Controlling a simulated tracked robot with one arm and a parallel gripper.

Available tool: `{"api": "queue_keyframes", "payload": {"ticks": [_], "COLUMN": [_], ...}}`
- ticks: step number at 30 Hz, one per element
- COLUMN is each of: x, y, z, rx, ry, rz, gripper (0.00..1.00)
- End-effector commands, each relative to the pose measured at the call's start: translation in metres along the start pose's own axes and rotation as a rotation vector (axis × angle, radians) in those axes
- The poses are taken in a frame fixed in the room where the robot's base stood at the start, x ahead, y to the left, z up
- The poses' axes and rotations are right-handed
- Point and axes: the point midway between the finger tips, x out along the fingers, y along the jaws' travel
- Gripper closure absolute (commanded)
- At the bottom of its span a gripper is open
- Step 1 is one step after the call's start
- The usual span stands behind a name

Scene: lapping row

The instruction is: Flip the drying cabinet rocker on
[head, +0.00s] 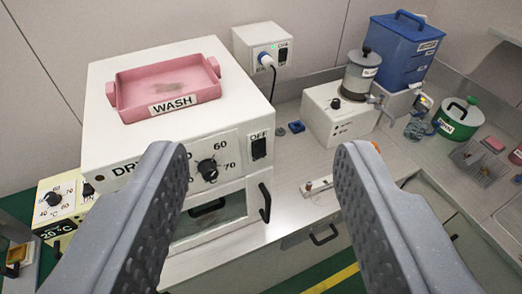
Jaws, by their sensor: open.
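The white drying cabinet (122,155) stands on the bench left of centre, its "DRY" lettering partly hidden by my left finger. Its black rocker switch (259,148) is at the right of the front panel, under an "OFF" label. A black dial (208,168) with temperature numbers sits left of the rocker. My gripper (255,165) is open and empty, its two grey fingers spread in the foreground. The rocker shows in the gap between them, apart from both fingers. I cannot tell which way the rocker is tilted.
A pink WASH tray (165,88) lies on the cabinet top. A wall socket box (262,50) with a plugged cable is behind. A white machine (338,112), blue container (400,52) and green pot (458,118) stand right. A cream 20 °C unit (62,205) is left.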

Motion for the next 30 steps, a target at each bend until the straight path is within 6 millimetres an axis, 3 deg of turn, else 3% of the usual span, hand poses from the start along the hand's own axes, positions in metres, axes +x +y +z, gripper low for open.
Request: {"api": "queue_keyframes", "payload": {"ticks": [1, 4, 5, 11, 18, 24, 30], "x": [0.001, 0.008, 0.012, 0.063, 0.133, 0.179, 0.213], "y": [0.0, 0.001, 0.002, 0.01, 0.025, 0.04, 0.053], "z": [0.0, 0.003, 0.005, 0.033, 0.087, 0.135, 0.18], "rx": [0.002, 0.026, 0.041, 0.236, 0.576, 0.872, 1.14], "ry": [-0.001, -0.015, -0.024, -0.13, -0.294, -0.42, -0.522], "rz": [-0.001, -0.007, -0.012, -0.056, -0.09, -0.084, -0.053], "gripper": [0.68, 0.96, 1.0, 1.0, 1.0, 1.0, 1.0]}}
